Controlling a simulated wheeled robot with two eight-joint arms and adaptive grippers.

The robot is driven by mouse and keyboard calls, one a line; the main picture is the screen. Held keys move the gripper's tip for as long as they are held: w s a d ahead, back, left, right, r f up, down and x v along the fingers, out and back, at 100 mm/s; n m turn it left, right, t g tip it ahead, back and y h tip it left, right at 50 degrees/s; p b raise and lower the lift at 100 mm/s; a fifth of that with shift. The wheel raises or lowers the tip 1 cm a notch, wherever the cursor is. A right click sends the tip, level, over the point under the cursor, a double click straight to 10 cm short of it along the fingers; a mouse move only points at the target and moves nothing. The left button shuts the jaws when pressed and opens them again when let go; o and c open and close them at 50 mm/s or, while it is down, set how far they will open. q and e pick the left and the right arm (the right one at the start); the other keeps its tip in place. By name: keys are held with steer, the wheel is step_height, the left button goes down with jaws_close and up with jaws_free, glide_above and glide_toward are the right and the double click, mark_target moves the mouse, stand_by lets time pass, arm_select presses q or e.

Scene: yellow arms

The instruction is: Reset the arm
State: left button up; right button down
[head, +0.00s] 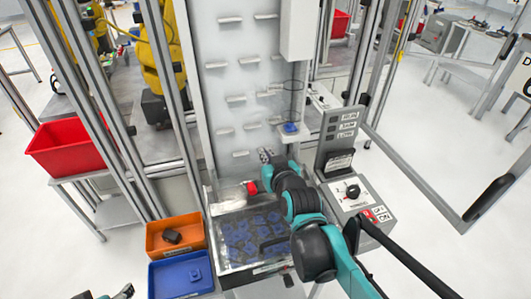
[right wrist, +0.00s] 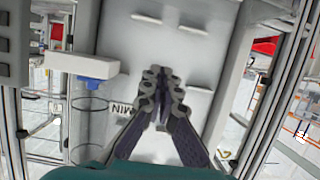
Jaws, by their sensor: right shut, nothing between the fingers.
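My right arm, teal and black, reaches from the bottom right of the head view toward the white panel. Its gripper (head: 266,157) is in front of the lower part of the panel, above the machine's tray. In the right wrist view the right gripper (right wrist: 162,80) has its two grey fingertips together, with nothing between them, in front of the pale panel. Only a small part of my left gripper (head: 122,293) shows at the bottom left edge of the head view, and its fingers are mostly cut off.
The white panel (head: 215,100) carries several small ledges. Below it is a tray (head: 235,265) with blue parts. An orange bin (head: 160,229) and a blue bin (head: 168,290) stand at left, a control box (head: 345,205) at right. Metal posts flank the panel.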

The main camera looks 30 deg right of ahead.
steer(key=s+a+f+n+g+y, duration=0.1)
steer(key=s+a+f+g, duration=0.1)
steer(key=s+a+f, duration=0.1)
steer(key=s+a+f+n+g+y, duration=0.1)
steer(key=s+a+f+g, duration=0.1)
steer(key=s+a+f, duration=0.2)
steer(key=s+a+f+n+g+y, duration=0.1)
steer(key=s+a+f+g, duration=0.1)
steer(key=s+a, duration=0.3)
steer(key=shift+s+a+f+g+y, duration=0.15)
steer(key=shift+a+f+g+y, duration=0.25)
steer(key=shift+f, duration=0.3)
steer(key=shift+a, duration=0.1)
